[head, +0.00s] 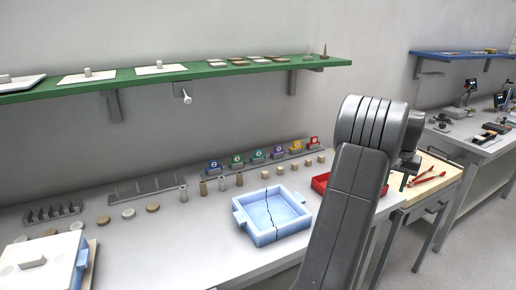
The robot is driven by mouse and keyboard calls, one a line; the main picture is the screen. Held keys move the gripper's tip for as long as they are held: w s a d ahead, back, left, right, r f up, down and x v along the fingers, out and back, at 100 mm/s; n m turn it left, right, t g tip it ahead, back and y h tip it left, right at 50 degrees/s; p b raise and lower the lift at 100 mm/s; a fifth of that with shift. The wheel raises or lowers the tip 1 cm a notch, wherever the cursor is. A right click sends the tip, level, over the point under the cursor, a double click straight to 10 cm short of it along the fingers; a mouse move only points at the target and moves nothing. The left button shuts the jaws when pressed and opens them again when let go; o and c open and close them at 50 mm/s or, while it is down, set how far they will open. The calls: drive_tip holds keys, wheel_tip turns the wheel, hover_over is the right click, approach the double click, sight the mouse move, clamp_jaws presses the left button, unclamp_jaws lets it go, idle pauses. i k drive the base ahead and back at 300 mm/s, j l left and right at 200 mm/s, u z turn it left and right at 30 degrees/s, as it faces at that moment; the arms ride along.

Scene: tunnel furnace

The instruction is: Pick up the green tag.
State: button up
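The green tag (237,160) stands upright in a row of coloured tags along the back of the white bench, with a small pale mark on its face. It is between a blue tag (214,166) on its left and a blue-teal tag (258,156) on its right. Nothing covers its front. My arm rises in the right foreground, to the right of the tags and well apart from the green one. Its fingers do not show; the end of the arm is largely hidden behind my own links.
Purple (278,152), yellow (296,146) and red (313,142) tags continue the row. Small cylinders and blocks stand before it. A cracked blue tray (272,217) sits nearer, beside a red tray (320,182). A green shelf (210,71) overhangs the bench.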

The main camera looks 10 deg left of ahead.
sight(236, 159)
drive_tip(key=i+l+u, duration=0.75)
drive_tip(key=l, duration=0.35)
drive_tip(key=i+u, duration=0.1)
drive_tip(key=u, duration=1.2)
